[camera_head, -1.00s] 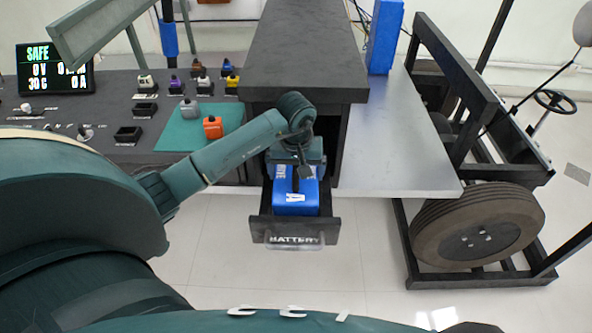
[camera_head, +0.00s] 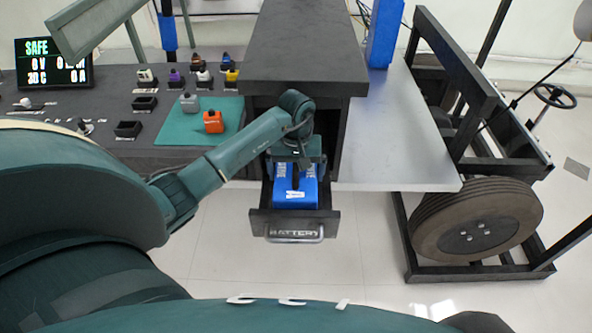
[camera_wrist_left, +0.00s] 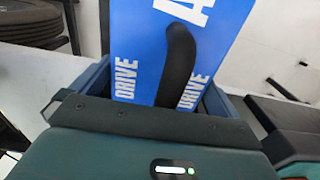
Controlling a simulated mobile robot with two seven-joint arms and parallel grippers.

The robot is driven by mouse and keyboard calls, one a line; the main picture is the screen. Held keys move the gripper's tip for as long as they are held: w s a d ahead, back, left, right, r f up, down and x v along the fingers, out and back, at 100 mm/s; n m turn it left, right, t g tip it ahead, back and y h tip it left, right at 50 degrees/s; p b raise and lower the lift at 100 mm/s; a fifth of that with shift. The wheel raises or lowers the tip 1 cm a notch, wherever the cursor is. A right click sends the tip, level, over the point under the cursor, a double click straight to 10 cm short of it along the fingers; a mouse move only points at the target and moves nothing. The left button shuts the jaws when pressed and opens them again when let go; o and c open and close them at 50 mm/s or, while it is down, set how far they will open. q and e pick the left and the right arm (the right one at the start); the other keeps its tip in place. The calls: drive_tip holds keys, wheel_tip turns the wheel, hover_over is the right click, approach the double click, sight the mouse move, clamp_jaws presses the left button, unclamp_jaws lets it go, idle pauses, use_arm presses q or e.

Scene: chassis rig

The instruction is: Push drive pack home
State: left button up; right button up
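The drive pack (camera_head: 296,197) is a blue block with white lettering. It sits in a dark pulled-out drawer (camera_head: 256,226) marked BATTERY, below a dark bench. In the left wrist view the pack (camera_wrist_left: 145,45) shows the word DRIVE and a black curved handle (camera_wrist_left: 178,68). My left gripper (camera_head: 297,172) is at the rear part of the pack, close to the handle. Its housing fills the lower part of the wrist view and hides the handle's near end. Whether its fingers are closed on the handle cannot be made out. My right gripper is not in view.
A dark bench top (camera_head: 305,45) overhangs the drawer. A console with switches and a SAFE display (camera_head: 54,62) stands at left, with an orange block (camera_head: 213,122) on a green mat. A grey panel (camera_head: 395,140) and wheeled chassis (camera_head: 478,228) stand at right. Floor before the drawer is clear.

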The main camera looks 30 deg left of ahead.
use_arm(q)
drive_tip(key=shift+r, duration=0.1)
wheel_tip(320, 180, up, 11)
drive_tip(key=shift+r, duration=0.55)
idle(0.4)
